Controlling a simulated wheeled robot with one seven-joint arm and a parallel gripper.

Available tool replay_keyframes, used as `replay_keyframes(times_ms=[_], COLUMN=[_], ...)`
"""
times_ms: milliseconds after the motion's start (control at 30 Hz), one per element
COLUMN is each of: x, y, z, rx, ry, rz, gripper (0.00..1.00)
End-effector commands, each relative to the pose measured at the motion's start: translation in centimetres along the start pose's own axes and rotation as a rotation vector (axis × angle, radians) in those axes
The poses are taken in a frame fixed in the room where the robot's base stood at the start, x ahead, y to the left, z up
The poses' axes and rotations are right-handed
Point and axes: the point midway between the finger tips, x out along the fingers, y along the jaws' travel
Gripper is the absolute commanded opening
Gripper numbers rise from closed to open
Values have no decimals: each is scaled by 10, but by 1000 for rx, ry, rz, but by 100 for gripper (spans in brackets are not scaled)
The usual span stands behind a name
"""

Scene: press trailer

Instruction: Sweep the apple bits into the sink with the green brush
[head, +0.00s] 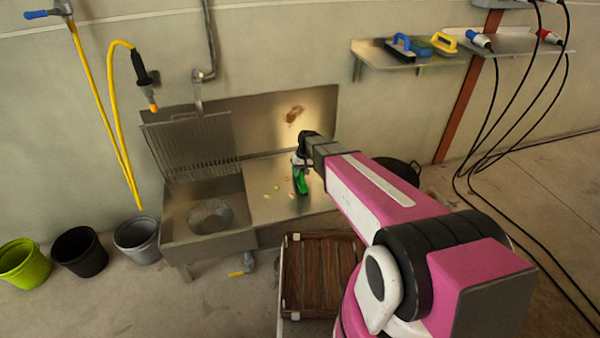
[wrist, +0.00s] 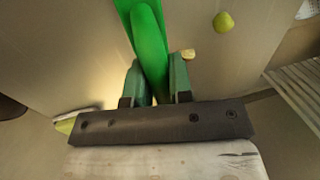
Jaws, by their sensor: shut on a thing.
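My gripper (head: 299,166) is over the steel drainboard (head: 262,211), to the right of the sink basin (head: 212,216). It is shut on the green brush (head: 301,184), which hangs down towards the board. In the wrist view the brush (wrist: 150,40) runs up from between my fingers (wrist: 155,88). Small apple bits (head: 277,187) lie scattered on the board, left of and around the brush. In the wrist view a green bit (wrist: 223,21) and a pale bit (wrist: 188,54) lie right of the brush. Whether the bristles touch the board is unclear.
A ribbed rack (head: 190,146) stands tilted up behind the basin. A wooden crate (head: 320,275) sits in front of the drainboard. Buckets (head: 137,238) stand left of the sink. A wall shelf (head: 415,55) holds brushes. Black cables (head: 490,130) hang at the right.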

Motion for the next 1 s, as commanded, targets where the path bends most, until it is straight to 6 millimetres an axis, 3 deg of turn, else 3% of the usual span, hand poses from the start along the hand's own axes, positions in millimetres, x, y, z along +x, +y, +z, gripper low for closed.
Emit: replay_keyframes(times_ms=[367, 1000], x=[2, 8], y=[-2, -38], z=[0, 0], rx=[-1, -2], ry=[0, 0], rz=[0, 0], gripper=[0, 0])
